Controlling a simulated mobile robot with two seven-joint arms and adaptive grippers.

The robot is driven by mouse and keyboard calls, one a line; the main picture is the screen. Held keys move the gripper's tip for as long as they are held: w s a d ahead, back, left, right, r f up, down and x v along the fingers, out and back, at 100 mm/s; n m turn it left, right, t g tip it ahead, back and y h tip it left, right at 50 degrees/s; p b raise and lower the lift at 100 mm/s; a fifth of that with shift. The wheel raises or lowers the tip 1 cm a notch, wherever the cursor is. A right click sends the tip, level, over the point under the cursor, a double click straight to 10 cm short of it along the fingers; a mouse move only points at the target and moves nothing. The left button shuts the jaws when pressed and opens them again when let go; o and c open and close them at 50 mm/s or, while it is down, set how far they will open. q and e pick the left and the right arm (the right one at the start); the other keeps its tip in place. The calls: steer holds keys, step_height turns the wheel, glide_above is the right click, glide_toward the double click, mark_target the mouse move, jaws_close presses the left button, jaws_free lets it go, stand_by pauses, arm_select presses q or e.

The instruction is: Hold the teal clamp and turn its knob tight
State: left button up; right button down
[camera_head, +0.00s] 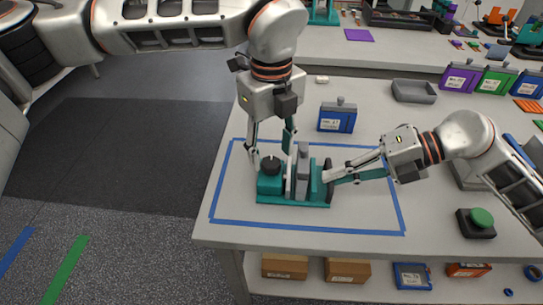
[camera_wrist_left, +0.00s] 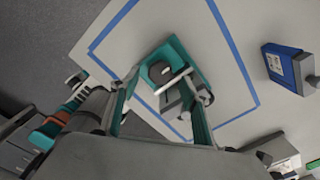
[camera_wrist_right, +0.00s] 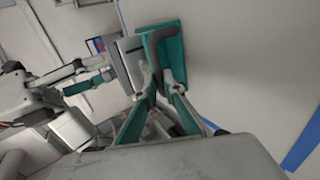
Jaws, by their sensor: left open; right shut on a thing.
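The teal clamp (camera_head: 308,203) sits on the table inside a blue outline. It has a dark round knob (camera_head: 270,166) on its left block, grey upright plates (camera_head: 303,170) in the middle and a dark upright handle (camera_head: 329,180) at its right end. My left gripper (camera_head: 271,152) points down over the knob with its fingers spread on either side. The left wrist view shows the knob (camera_wrist_left: 157,72) between the open fingers; contact cannot be told. My right gripper (camera_head: 326,178) reaches in from the right, shut on the dark handle, which also shows in the right wrist view (camera_wrist_right: 158,42).
A blue block (camera_head: 337,117) stands behind the clamp. A grey tray (camera_head: 414,91) and purple, green and blue blocks are at the back right. A green button on a dark base (camera_head: 481,218) sits at the right. Blue tape (camera_head: 305,227) outlines the clear area around the clamp.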

mark_target(271, 165)
arm_select(q)
steer(key=shift+f, duration=1.2)
steer(key=c, duration=1.1)
